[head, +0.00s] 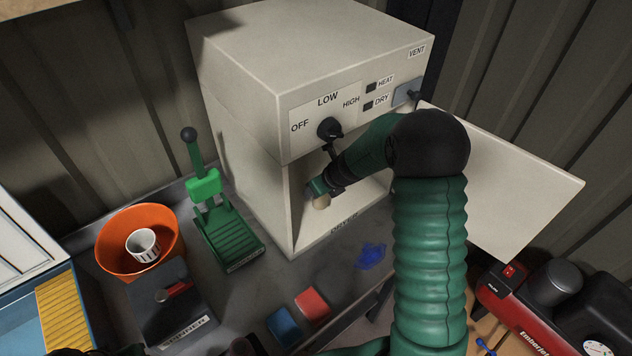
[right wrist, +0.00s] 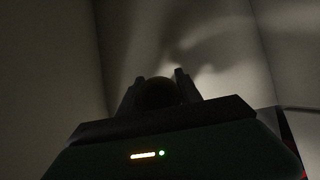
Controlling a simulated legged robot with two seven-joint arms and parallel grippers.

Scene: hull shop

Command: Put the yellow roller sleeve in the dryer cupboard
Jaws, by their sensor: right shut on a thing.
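The dryer cupboard (head: 243,170) is a cream box with a dial and labels on its upper front. Its door (head: 510,185) stands open to the right. My right gripper (head: 322,190) is inside the open compartment, shut on a small round-ended thing (head: 321,202) that looks pale tan. I take it for the yellow roller sleeve, though most of it is hidden by the gripper. In the right wrist view it is a dark rounded shape (right wrist: 160,92) between the fingers, with the pale cupboard walls around it.
An orange bucket (head: 112,254) with a white cup (head: 143,246), a green lever tool (head: 228,232) and a dark box (head: 150,308) stand left of the cupboard. Red (head: 312,304) and blue (head: 284,326) blocks lie in front. A red machine (head: 505,300) is at right.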

